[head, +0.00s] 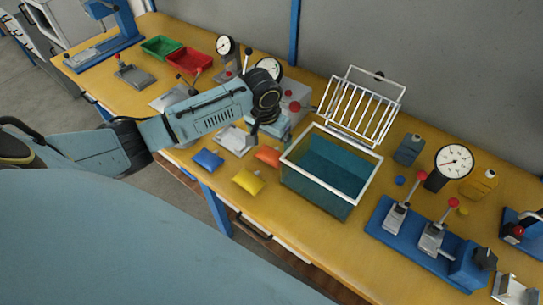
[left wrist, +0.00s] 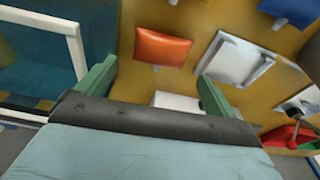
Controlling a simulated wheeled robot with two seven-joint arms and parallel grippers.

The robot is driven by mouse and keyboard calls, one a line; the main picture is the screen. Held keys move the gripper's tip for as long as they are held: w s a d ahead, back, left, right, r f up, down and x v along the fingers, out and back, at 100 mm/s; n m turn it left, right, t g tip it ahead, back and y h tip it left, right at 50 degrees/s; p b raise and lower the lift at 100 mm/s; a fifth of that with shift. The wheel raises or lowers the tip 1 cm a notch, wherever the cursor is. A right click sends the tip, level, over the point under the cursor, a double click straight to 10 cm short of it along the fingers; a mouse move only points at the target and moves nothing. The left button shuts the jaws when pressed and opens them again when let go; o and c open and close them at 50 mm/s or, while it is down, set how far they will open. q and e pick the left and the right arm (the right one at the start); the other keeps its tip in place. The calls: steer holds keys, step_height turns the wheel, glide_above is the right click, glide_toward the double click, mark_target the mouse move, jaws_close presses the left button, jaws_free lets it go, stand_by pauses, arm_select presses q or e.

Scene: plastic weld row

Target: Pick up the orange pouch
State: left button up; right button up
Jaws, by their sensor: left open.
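The orange pouch (head: 268,155) lies flat on the yellow bench, left of the glass tank. My left gripper (head: 266,137) is just above and behind it in the head view, pointing down. In the left wrist view the pouch (left wrist: 161,47) shows beyond and between the two green fingers of my left gripper (left wrist: 155,85). The fingers are apart, with nothing between them. The pouch is not touched by either finger, as far as I can tell. My right gripper is in neither view.
A blue pouch (head: 208,159) and a yellow pouch (head: 248,180) lie nearby, toward the bench's front edge. A white-rimmed tank (head: 318,197) of blue liquid stands close on the right, with a white rack (head: 362,108) behind it. A metal plate (head: 235,140) lies left of the orange pouch.

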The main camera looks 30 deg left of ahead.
mark_target(272, 151)
arm_select(q)
steer(key=shift+f, duration=0.5)
steer(key=shift+w+f, duration=0.1)
steer(key=shift+f, duration=0.1)
steer(key=f, duration=0.3)
steer(key=f+b, duration=0.1)
steer(key=shift+w+f, duration=0.25)
steer(key=shift+w, duration=0.15)
steer(key=shift+f, duration=0.3)
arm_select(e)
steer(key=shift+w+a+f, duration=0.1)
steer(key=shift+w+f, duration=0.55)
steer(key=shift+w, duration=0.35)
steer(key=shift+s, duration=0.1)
arm_select(q)
steer(key=c, duration=0.7)
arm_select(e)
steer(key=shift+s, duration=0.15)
